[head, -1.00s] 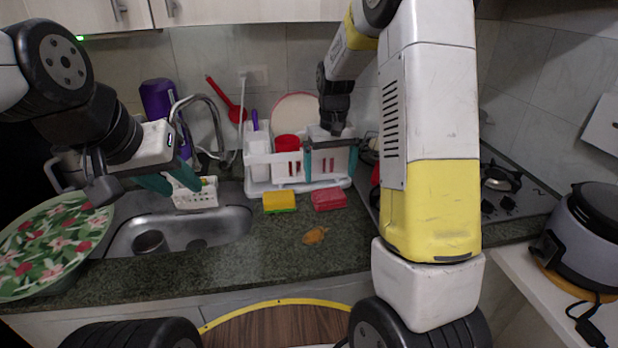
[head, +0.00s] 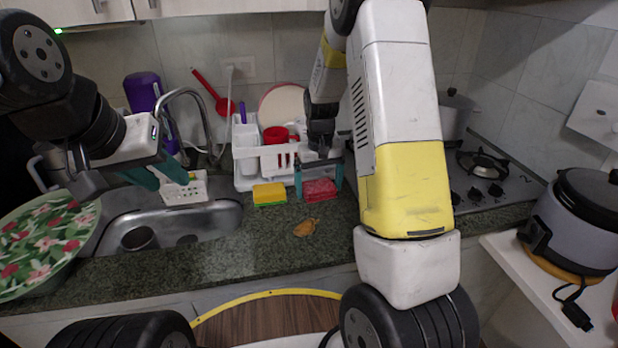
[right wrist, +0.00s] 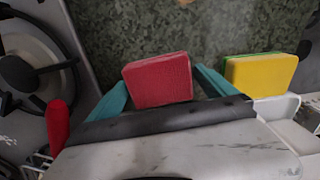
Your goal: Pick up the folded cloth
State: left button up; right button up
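The folded cloth (head: 320,189) is a small red block lying on the counter in front of the dish rack. My right gripper (head: 319,180) is open above it, with one teal finger on each side. In the right wrist view the red cloth (right wrist: 158,80) lies between the two teal fingers (right wrist: 160,92); I cannot tell whether they touch it. My left gripper (head: 158,176) is open and empty over the sink, near a small white basket.
A yellow and green sponge (head: 269,194) lies just left of the cloth. The white dish rack (head: 245,160) stands behind. A brown item (head: 306,228) lies in front. The sink (head: 215,218) and floral plate (head: 40,240) are left, the stove (head: 500,185) right.

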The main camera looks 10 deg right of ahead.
aim_at(319, 186)
jog(key=c, duration=1)
jog(key=shift+r, duration=0.5)
jog(key=r, duration=0.2)
jog(key=shift+s+r, duration=0.35)
jog(key=s, duration=0.5)
jog(key=s+r, duration=0.1)
jog(key=s, duration=0.9)
jog(key=shift+s+a+r, duration=0.1)
jog(key=shift+s+r, duration=0.05)
jog(key=shift+s, duration=0.05)
